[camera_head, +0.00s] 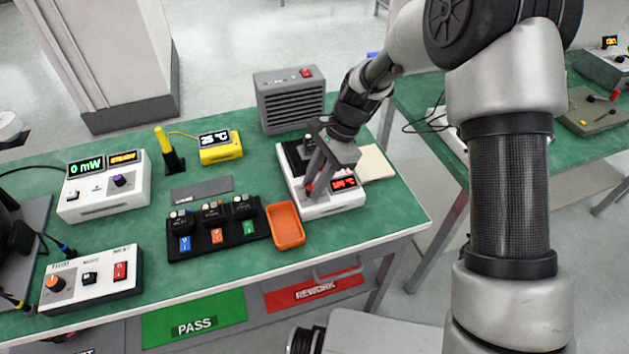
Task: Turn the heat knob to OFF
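A white heating unit (333,206) with a dark top block stands at the right part of the green bench. Its red display (343,184) is lit, but the number is too small to read surely. A small red knob (309,187) shows on its front, left of the display, and looks like the heat knob. My gripper (316,187) reaches down in front of the unit with its fingers at the knob. The fingers partly hide the knob, so its pointer and any OFF mark cannot be read. I cannot tell whether the fingers touch or grip it.
An orange tray (285,226) stands just left of the heating unit. A black holder (217,240) with several modules is further left. A grey vented box (290,98) stands behind. A yellow thermometer (220,148) reads about 25 °C. Control boxes (92,282) fill the bench's left side.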

